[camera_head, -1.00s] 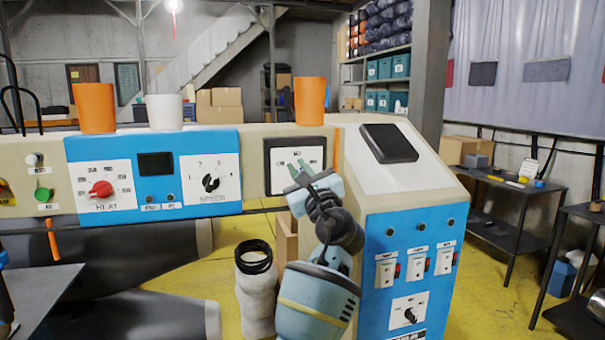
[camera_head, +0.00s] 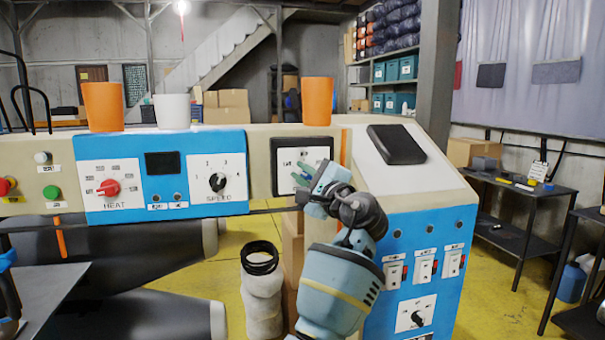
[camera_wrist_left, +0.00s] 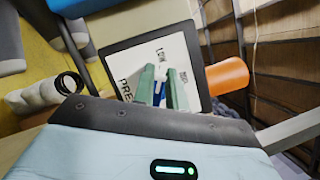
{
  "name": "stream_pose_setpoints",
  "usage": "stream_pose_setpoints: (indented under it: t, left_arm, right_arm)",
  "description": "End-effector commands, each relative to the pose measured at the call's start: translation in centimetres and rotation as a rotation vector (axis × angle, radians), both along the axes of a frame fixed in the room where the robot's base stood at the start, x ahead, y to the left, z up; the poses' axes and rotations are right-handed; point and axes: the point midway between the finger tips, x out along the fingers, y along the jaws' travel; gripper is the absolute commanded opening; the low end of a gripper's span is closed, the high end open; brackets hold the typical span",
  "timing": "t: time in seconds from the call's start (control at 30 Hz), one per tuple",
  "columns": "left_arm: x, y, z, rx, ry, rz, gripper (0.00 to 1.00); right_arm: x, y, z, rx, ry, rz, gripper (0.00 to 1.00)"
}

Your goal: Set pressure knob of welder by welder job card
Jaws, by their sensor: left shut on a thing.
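The welder (camera_head: 255,190) has a black-framed white panel (camera_head: 318,156) right of its speed dial. The knob's pointer direction cannot be told. My right gripper is not in view.
A red heat knob (camera_head: 108,187) and a black speed knob (camera_head: 217,182) sit on the blue panels to the left. Orange cups (camera_head: 317,100) and a white cup (camera_head: 172,111) stand on top.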

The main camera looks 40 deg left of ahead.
Motion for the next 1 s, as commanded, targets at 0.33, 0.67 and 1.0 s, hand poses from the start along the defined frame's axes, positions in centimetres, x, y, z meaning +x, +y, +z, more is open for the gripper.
stream_pose_setpoints:
  t: [0.33, 0.67, 1.0]
  left_arm:
    - [0.36, -0.21, -0.9, -0.02, -0.001, -0.007, 0.0]
    - [0.35, -0.21, -0.77, -0.017, -0.002, -0.008, 0.35]
    - [0.13, -0.17, -0.31, -0.014, -0.008, -0.004, 0.35]
  right_arm:
    - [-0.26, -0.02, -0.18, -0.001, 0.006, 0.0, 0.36]
    - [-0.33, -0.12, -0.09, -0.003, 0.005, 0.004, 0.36]
    - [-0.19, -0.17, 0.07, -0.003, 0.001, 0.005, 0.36]
